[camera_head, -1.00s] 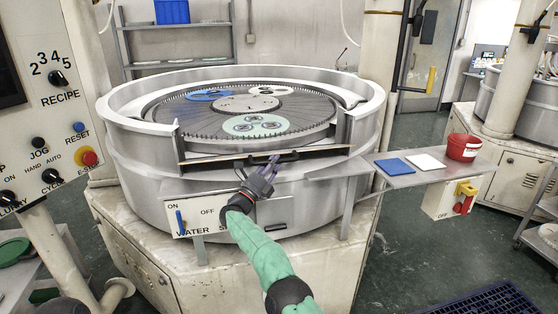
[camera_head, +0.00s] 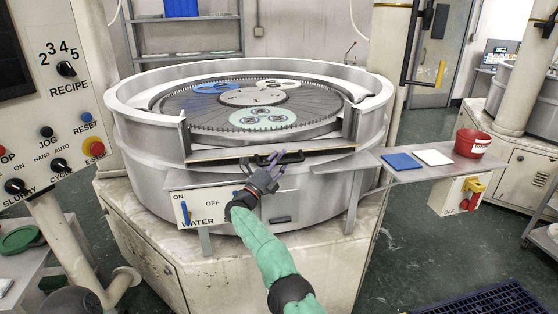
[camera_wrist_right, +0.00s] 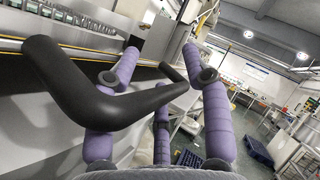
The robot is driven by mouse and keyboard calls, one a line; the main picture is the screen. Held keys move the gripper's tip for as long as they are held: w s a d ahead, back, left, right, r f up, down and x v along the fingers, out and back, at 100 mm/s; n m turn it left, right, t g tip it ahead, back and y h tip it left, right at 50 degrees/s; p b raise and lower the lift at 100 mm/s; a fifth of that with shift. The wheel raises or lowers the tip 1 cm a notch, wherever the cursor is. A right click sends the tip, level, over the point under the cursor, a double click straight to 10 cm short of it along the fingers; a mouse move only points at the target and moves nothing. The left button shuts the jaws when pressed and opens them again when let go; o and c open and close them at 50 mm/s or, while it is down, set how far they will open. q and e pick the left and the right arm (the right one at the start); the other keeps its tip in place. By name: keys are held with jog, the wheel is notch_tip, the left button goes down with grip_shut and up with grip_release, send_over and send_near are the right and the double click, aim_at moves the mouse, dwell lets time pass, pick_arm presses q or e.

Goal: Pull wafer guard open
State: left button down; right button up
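The wafer guard (camera_head: 215,157) is a thin long panel across the front gap of the round lapping machine's rim, its edge yellowish. Its black bar handle (camera_head: 292,156) runs along its front; in the right wrist view the thick bent handle (camera_wrist_right: 105,107) crosses close to the camera. My right gripper (camera_head: 272,166), with purple fingers, is at the handle's left part. In the right wrist view its fingers (camera_wrist_right: 160,62) stand apart on either side of the bar, with a clear gap between the tips. Contact with the bar cannot be told. My left gripper is out of view.
The machine's plate (camera_head: 185,106) carries round carriers. A side shelf (camera_head: 400,174) at right holds a blue pad (camera_head: 402,162), a white pad (camera_head: 434,157) and a red tub (camera_head: 471,143). A water switch panel (camera_head: 200,208) is below the guard; a control panel (camera_head: 50,110) is at left.

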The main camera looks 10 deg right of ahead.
jog(key=shift+r, duration=0.1)
jog(key=shift+s+a+f, duration=0.15)
jog(key=shift+a+f, duration=0.15)
jog(key=shift+f, duration=0.05)
jog(key=v, duration=0.6)
jog(key=shift+s+a, duration=0.25)
jog(key=shift+a, duration=0.1)
jog(key=shift+s+a, duration=0.1)
jog(key=a+f+b, duration=0.3)
jog(key=a+f, duration=0.5)
jog(key=f, duration=0.1)
jog(key=shift+s+a+f+b, duration=0.3)
jog(key=shift+s+a+b, duration=0.05)
jog(key=shift+b, duration=0.05)
dwell(0.8)
